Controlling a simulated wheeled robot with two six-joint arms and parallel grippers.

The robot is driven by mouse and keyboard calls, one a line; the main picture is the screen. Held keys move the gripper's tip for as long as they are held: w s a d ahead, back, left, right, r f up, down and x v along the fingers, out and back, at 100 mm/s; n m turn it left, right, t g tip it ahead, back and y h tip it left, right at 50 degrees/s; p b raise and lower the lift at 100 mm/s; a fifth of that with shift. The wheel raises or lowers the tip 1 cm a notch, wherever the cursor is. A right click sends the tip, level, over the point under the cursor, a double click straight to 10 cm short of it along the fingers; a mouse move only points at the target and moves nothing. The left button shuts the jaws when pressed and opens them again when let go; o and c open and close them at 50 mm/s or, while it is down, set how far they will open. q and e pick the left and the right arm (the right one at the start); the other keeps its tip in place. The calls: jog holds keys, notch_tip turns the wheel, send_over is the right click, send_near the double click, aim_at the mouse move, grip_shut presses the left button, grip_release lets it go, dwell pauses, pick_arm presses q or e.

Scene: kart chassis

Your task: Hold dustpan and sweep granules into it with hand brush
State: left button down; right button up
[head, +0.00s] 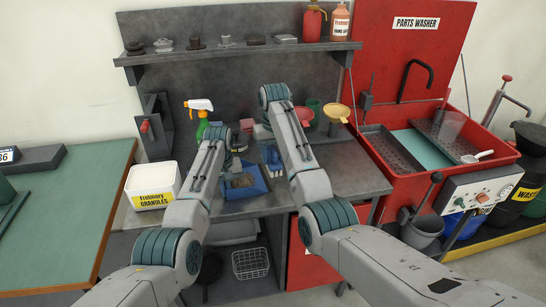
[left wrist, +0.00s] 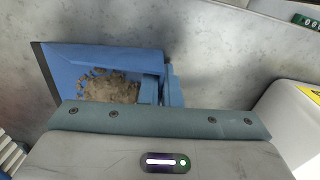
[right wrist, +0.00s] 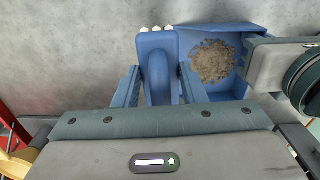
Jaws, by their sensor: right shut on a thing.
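The blue dustpan (head: 250,187) lies on the grey bench top with a pile of brown-grey granules (right wrist: 212,61) inside it. The pan and pile also show in the left wrist view (left wrist: 62,62). My left gripper (left wrist: 160,72) is closed at the dustpan's handle end, which its fingers mostly hide. My right gripper (right wrist: 157,72) is shut on the blue hand brush (right wrist: 158,50), whose white bristle tips show at its far end. The brush is beside the dustpan, on its left in the right wrist view. I cannot tell whether the bristles touch the bench.
A white granules box (head: 152,186) stands left of the dustpan. A green spray bottle (head: 201,118), a red funnel (head: 303,116) and a yellow funnel (head: 336,112) stand behind. The red parts washer (head: 395,185) adjoins on the right. Bare bench lies right of my right arm.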

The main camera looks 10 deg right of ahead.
pick_arm(q)
jog(key=c, duration=1.6)
grip_release()
jog(key=shift+o, duration=0.2)
